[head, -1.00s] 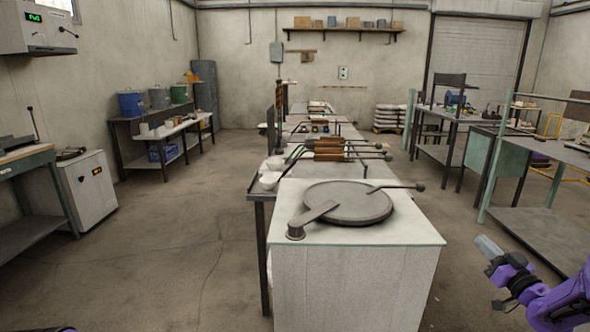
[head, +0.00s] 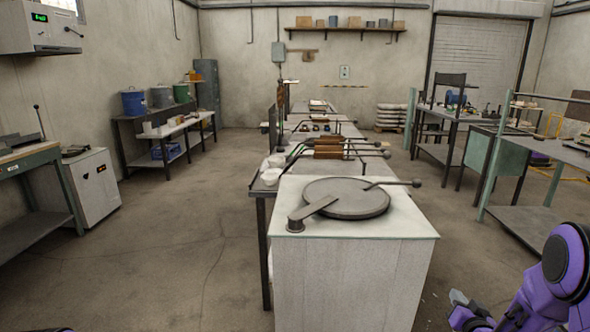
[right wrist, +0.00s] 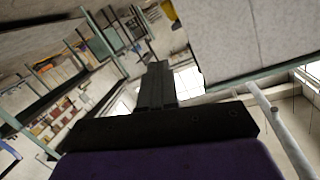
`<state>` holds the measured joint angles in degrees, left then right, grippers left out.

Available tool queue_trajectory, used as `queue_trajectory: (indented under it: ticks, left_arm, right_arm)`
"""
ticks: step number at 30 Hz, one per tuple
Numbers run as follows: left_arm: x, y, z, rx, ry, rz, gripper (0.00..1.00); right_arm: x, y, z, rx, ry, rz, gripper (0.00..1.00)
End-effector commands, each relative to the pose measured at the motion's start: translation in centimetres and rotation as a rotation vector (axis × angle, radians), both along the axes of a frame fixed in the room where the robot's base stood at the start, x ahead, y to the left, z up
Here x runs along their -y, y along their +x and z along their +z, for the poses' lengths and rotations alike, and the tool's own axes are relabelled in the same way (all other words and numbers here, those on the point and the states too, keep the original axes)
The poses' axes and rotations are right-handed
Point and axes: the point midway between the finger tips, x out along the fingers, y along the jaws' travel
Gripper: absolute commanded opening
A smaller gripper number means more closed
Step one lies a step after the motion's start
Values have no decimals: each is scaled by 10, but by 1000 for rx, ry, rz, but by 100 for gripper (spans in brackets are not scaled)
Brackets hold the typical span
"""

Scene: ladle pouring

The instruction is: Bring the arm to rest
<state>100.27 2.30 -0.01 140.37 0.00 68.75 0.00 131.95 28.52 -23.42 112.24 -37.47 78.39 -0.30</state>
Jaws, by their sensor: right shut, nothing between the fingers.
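My right gripper (head: 458,298) is at the lower right of the head view, low over the floor and to the right of the white furnace block (head: 350,275). It is apart from the block. In the right wrist view its fingers (right wrist: 156,85) are together with nothing between them. The purple right arm (head: 545,290) is folded in at the right edge. A round dark lid (head: 350,203) lies on top of the block, with a long handle ending in a knob to its right. My left gripper does not show.
A table (head: 530,215) stands at the right, near my right arm. The floor at left (head: 180,260) is clear.

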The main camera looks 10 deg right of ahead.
Motion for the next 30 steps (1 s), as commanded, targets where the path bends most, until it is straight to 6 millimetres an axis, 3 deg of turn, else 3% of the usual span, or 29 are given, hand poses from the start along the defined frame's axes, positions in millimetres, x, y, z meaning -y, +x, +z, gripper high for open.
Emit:
queue_trajectory:
  ticks: [5, 9, 12, 16, 18, 21, 30]
  left_arm:
    - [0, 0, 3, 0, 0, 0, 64]
    - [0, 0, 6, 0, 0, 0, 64]
    - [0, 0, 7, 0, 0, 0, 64]
    - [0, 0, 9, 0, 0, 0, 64]
    - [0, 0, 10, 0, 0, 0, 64]
    - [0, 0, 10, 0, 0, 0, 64]
    - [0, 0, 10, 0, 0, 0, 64]
  right_arm:
    - [-78, -58, -88, -280, 130, -62, 0]
    - [-146, -146, -153, -574, 195, -103, 0]
    - [-184, -216, -181, -771, 207, -111, 0]
    - [-218, -284, -199, -953, 197, -73, 0]
    - [-229, -303, -206, -1007, 189, -40, 0]
    - [-229, -316, -211, -1040, 182, -32, 0]
    - [-229, -316, -211, -1040, 182, -32, 0]
